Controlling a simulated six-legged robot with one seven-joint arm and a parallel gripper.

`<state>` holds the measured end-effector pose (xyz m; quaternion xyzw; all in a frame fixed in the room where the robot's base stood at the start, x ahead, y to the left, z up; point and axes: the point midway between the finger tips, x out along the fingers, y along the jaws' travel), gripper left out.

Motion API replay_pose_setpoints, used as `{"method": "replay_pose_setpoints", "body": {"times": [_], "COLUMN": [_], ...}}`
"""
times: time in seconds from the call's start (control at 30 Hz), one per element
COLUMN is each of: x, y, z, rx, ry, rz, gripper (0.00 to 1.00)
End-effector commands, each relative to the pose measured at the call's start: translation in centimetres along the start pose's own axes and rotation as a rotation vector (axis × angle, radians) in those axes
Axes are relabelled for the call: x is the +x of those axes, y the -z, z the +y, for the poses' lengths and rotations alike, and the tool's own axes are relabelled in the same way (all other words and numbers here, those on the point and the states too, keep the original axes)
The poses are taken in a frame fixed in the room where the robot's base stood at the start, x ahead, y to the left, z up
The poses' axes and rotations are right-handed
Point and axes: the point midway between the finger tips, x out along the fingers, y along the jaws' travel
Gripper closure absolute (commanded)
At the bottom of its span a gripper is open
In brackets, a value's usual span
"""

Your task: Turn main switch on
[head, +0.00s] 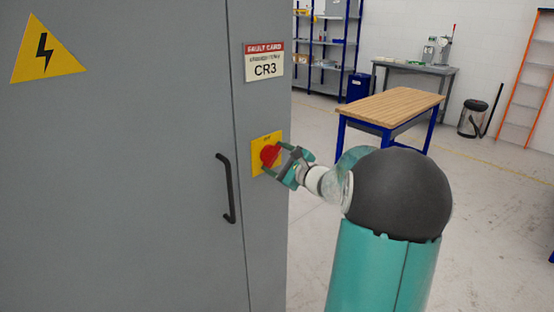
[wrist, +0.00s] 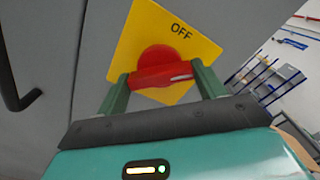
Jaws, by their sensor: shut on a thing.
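The main switch is a red rotary knob (head: 269,155) on a yellow plate (head: 257,141) on the grey cabinet's front, below the CR3 card. In the wrist view the red knob (wrist: 161,69) has a raised grip bar, and the yellow plate (wrist: 140,35) reads "OFF" near its upper edge. The plate looks tilted in that view. My gripper (head: 283,160) has its green fingers on either side of the knob's bar, shut on it; they also show in the wrist view (wrist: 162,80). The knob's far side is hidden.
The grey cabinet (head: 130,180) fills the left, with a black door handle (head: 227,188) left of the switch. A card marked CR3 (head: 264,62) is above. A wood-topped table (head: 395,107) stands behind on the right. The floor between is clear.

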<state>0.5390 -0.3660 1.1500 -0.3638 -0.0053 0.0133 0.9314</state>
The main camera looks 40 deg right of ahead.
Motion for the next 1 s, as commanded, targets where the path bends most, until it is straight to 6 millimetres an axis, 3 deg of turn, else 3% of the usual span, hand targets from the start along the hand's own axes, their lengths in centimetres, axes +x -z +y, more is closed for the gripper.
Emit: {"method": "replay_pose_setpoints", "body": {"times": [0.6, 1.0], "x": [-0.03, -0.07], "y": [-0.01, 0.04], "z": [-0.02, -0.04], "rx": [0.553, 0.737], "ry": [0.0, 0.001], "rz": [0.0, 0.001], "gripper": [0.54, 0.54]}}
